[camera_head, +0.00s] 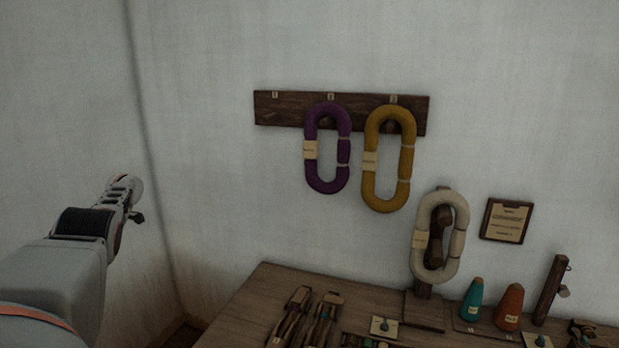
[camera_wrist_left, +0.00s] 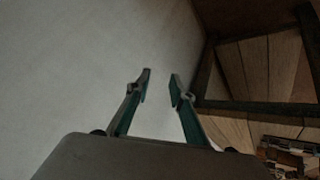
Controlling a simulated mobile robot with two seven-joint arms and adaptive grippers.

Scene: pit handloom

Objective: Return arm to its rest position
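My left arm comes in from the left in the head view, with its gripper (camera_head: 132,196) raised in front of the wall, left of the table and apart from everything. In the left wrist view the two fingers of my left gripper (camera_wrist_left: 160,82) stand apart with a gap between the tips. Nothing is between them. My right gripper does not show in either view.
A wooden table (camera_head: 244,310) holds tools, cones and a post bearing a cream hank (camera_head: 421,265). A wall rack (camera_head: 275,108) carries a purple hank (camera_head: 311,160) and a yellow hank (camera_head: 372,150). A framed card (camera_head: 506,220) hangs at right. The wall around my left gripper is clear.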

